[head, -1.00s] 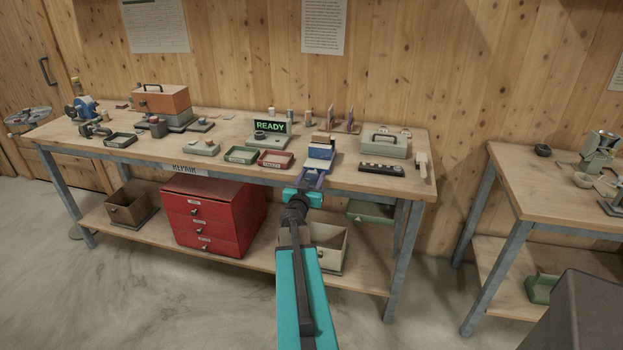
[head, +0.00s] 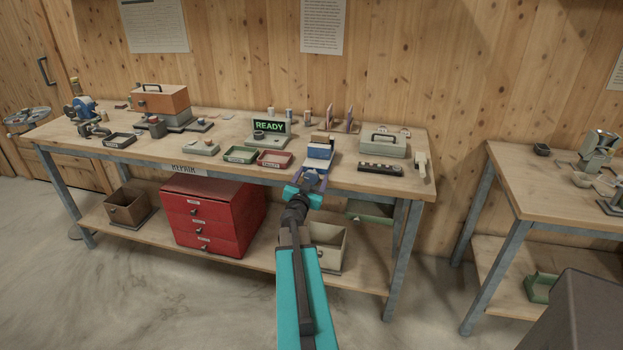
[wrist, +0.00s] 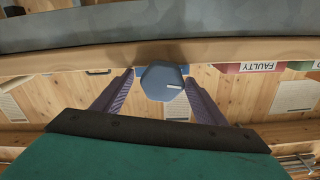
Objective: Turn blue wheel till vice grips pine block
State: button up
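A blue vice (head: 319,152) stands at the front edge of the workbench in the head view. A small tan block, seemingly the pine block (head: 323,138), shows at its top; whether the jaws touch it cannot be told. The wheel (wrist: 163,82) is a blue-grey faceted knob with a white mark in the wrist view. My gripper (head: 312,180) is just in front of the vice. Its two purple fingers (wrist: 158,86) are apart, one on each side of the wheel, with gaps visible. In the head view the wheel is hidden by my gripper.
A red tray (head: 275,160) labelled FAULTY and a green tray (head: 240,155) lie left of the vice. A black slotted strip (head: 380,168) and a grey case (head: 384,146) are to its right. A READY display (head: 269,126) stands behind. The bench edge (wrist: 150,50) crosses close to my gripper.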

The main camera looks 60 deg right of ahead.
jog(key=shift+a, duration=0.15)
jog(key=p+v, duration=1)
jog(key=v, duration=0.3)
jog(key=shift+s+a, duration=0.15)
jog(key=shift+a, duration=0.05)
dwell(1.2)
dwell(0.7)
